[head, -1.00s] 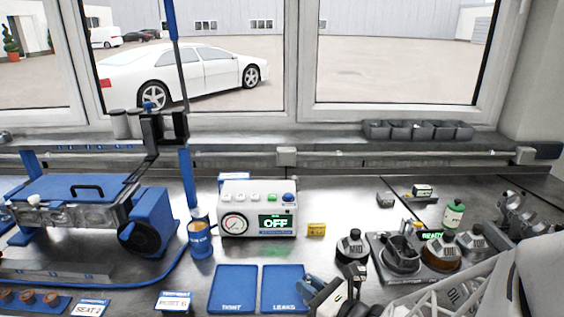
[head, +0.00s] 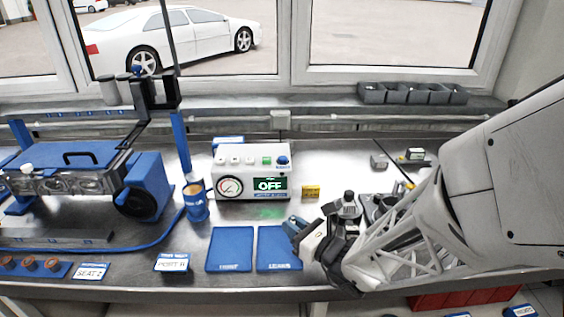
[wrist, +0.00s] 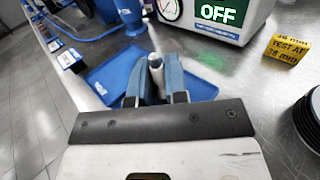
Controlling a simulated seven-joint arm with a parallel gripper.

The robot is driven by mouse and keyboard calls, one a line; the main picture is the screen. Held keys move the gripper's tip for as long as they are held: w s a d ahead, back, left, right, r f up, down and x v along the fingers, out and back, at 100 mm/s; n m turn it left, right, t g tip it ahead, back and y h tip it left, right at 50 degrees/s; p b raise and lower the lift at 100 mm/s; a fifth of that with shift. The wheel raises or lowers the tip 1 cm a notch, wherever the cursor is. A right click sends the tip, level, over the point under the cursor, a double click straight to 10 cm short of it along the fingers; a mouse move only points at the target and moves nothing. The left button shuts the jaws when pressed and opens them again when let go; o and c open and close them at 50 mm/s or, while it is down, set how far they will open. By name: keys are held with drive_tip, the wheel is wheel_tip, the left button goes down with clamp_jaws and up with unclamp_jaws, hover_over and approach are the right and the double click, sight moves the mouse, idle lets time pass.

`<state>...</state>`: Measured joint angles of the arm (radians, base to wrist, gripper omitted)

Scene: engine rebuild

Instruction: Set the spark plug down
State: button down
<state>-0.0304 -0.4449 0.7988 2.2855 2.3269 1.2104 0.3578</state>
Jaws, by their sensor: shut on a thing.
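My gripper (wrist: 154,82) has blue fingertips and is shut on the spark plug (wrist: 155,62), whose pale end shows between the fingers in the wrist view. Its lower part is hidden by the fingers. In the head view my gripper (head: 292,227) is beside the upper right corner of the blue LEAKS mat (head: 279,246), and the plug cannot be made out there. In the wrist view blue mat surface (wrist: 115,75) shows behind and left of the fingers. The height above the table is unclear.
The tester box (head: 252,172) reading OFF stands behind the mats, with a yellow block (head: 310,191) to its right. A blue cup (head: 196,203) stands left. My arm hides much of the right side.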

drive_tip(key=shift+w+a, duration=0.2)
drive_tip(key=shift+w, duration=0.5)
drive_tip(key=shift+f, duration=1.6)
drive_tip(key=shift+f, duration=0.25)
drive_tip(key=c, duration=1.1)
unclamp_jaws()
drive_tip(key=shift+v, duration=5.95)
drive_tip(key=shift+r, duration=0.1)
drive_tip(key=shift+s+a+r, duration=0.1)
